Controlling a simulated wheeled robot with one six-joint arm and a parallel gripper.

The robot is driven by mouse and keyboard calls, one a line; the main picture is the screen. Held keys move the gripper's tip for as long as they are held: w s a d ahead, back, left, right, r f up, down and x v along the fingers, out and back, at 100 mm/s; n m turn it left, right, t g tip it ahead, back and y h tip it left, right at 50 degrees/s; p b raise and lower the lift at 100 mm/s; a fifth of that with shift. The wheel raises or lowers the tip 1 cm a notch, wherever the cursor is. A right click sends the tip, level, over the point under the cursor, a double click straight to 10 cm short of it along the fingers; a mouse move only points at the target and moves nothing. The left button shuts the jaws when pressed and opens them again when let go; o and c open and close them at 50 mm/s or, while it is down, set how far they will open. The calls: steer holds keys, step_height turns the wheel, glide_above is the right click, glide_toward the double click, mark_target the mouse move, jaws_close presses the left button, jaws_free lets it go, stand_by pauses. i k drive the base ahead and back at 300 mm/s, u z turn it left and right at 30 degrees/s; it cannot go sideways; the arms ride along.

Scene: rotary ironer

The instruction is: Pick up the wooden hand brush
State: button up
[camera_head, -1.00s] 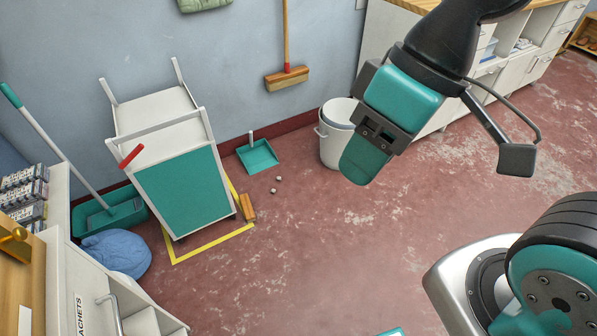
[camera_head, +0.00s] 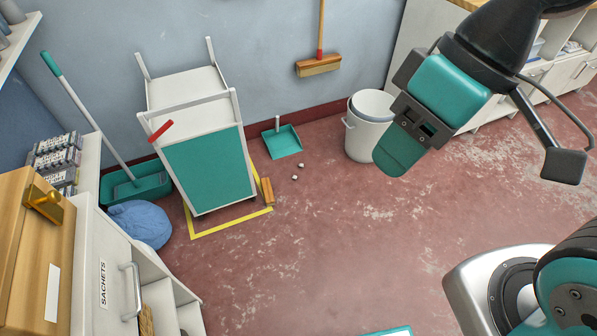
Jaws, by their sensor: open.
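A short wooden piece (camera_head: 267,191) lies on the red floor beside the white and teal cart (camera_head: 205,172), next to the yellow floor tape. It may be the hand brush, but I see no bristles clearly. Another brown wooden piece (camera_head: 146,321), partly cut off by the bottom edge, sits in an open compartment of the white cabinet; it may also be a brush. My gripper (camera_head: 402,146) hangs at the right of the view, in front of the white bucket. It is open with nothing seen in it, and is well away from both pieces.
A white bucket (camera_head: 369,126) and a teal dustpan (camera_head: 282,143) stand by the wall, with small crumbs nearby. A broom (camera_head: 318,66) hangs above. A blue bundle (camera_head: 141,223) lies left of the cart. The white cabinet (camera_head: 104,265) blocks the lower left. The middle floor is clear.

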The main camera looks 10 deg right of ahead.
mark_target(269, 196)
steer(key=z, duration=0.6)
steer(key=i, duration=1.5)
steer(key=u, duration=0.95)
steer(key=i, duration=0.7)
steer(key=u, duration=0.75)
